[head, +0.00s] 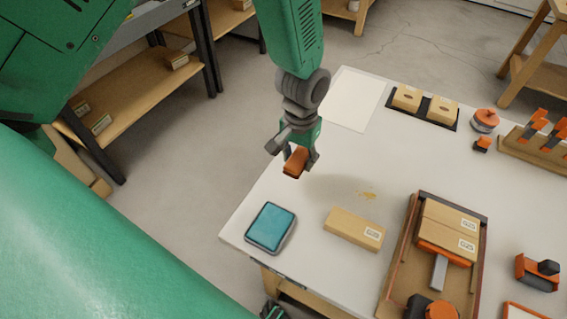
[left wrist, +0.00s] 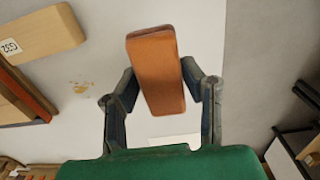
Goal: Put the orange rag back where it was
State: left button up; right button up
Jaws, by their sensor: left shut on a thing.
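The orange rag (head: 296,161) is a folded, block-like orange piece. My left gripper (head: 298,158) is shut on it and holds it above the left part of the white table (head: 300,215). In the left wrist view the orange rag (left wrist: 157,70) sits between the two fingers of the left gripper (left wrist: 160,85). A yellowish-brown stain (head: 367,195) lies on the table right of the gripper. A blue folded cloth or pad in a grey tray (head: 271,227) lies near the table's left corner. My right gripper is not clearly in view.
A cardboard box (head: 354,229) lies beside the blue pad. A wooden tray (head: 396,262) with boxes and tools stands to its right.

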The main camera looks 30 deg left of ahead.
aim_at(300, 185)
pick_arm(q)
notch_tip(300, 185, down, 3)
jog(key=shift+f, duration=0.15)
jog(key=shift+d+f, duration=0.15)
jog(key=shift+f, duration=0.15)
jog(key=f, duration=0.1)
jog(key=d+f, duration=0.1)
jog(key=f, duration=0.1)
jog(key=shift+f, duration=0.1)
jog(key=shift+a+f, duration=0.15)
jog(key=shift+f, duration=0.2)
jog(key=shift+a+f, duration=0.15)
jog(key=shift+a, duration=0.25)
jog(key=o, duration=1)
jog(key=shift+a, duration=0.2)
jog(key=shift+d, duration=0.4)
jog(key=shift+d+r, duration=0.15)
jog(key=shift+r, duration=0.05)
jog(key=r, duration=0.6)
jog(key=a+r, duration=0.1)
jog(key=r, duration=0.3)
jog(key=shift+r, duration=0.1)
jog(key=shift+d+r, duration=0.15)
jog(key=shift+r, duration=0.5)
jog(key=shift+d+r, duration=0.15)
jog(key=shift+d, duration=0.15)
pick_arm(e)
jog(key=shift+d+f, duration=0.15)
jog(key=shift+d, duration=0.4)
